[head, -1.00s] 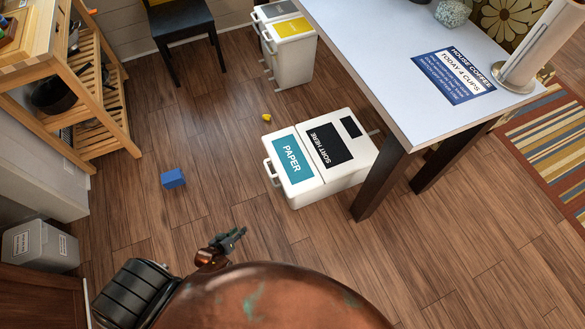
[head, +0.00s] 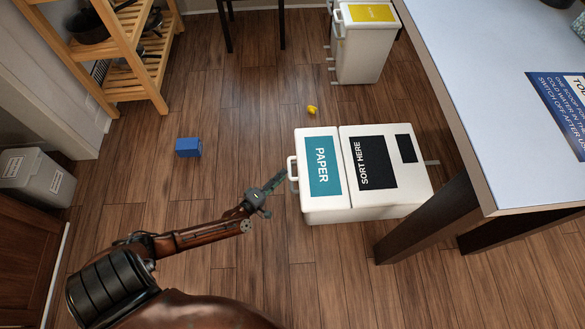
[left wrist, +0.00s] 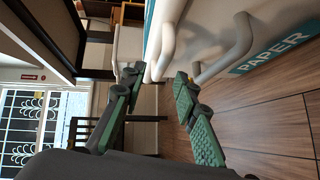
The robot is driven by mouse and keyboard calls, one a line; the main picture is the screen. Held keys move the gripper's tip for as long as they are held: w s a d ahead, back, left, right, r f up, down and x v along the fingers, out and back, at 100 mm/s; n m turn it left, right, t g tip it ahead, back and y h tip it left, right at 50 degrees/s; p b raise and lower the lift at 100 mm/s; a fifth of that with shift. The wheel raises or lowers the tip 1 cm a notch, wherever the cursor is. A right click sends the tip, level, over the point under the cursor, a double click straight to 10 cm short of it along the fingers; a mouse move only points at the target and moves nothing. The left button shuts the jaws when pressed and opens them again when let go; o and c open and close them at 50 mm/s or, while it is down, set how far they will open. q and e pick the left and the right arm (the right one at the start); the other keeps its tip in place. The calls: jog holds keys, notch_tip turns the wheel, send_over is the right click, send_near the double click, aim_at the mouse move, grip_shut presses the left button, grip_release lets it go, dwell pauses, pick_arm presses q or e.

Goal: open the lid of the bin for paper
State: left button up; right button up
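The bin for paper (head: 352,205) is a white box with a teal PAPER label (head: 321,166) on its lid, which is closed. A pale handle (head: 292,172) sticks out from the lid's left edge. My left gripper (head: 268,188) is just left of this handle, with a small gap between them in the head view. In the left wrist view its green-padded fingers (left wrist: 158,80) are apart and empty, with the pale handle (left wrist: 238,50) just ahead of the fingertips. I cannot tell whether they touch it. My right gripper is not in view.
A white table (head: 480,110) with a dark leg stands right of the bin. Another white bin with a yellow label (head: 365,50) stands behind. A blue box (head: 188,147) and a small yellow object (head: 312,110) lie on the floor. A wooden shelf (head: 135,60) is at left.

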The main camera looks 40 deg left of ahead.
aim_at(289, 168)
pick_arm(q)
jog(key=shift+w+a+f+b, duration=0.1)
jog(key=shift+w+f+b, duration=0.2)
jog(key=shift+w, duration=0.65)
jog(key=shift+w+a+f+b, duration=0.1)
jog(key=shift+w+b, duration=0.25)
jog(key=shift+w, duration=0.55)
jog(key=shift+w+a+f+b, duration=0.15)
jog(key=shift+w+b, duration=0.2)
jog(key=shift+w, duration=0.6)
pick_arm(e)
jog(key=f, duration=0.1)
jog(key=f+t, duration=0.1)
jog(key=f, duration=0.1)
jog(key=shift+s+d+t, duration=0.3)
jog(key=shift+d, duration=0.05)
pick_arm(q)
grip_shut()
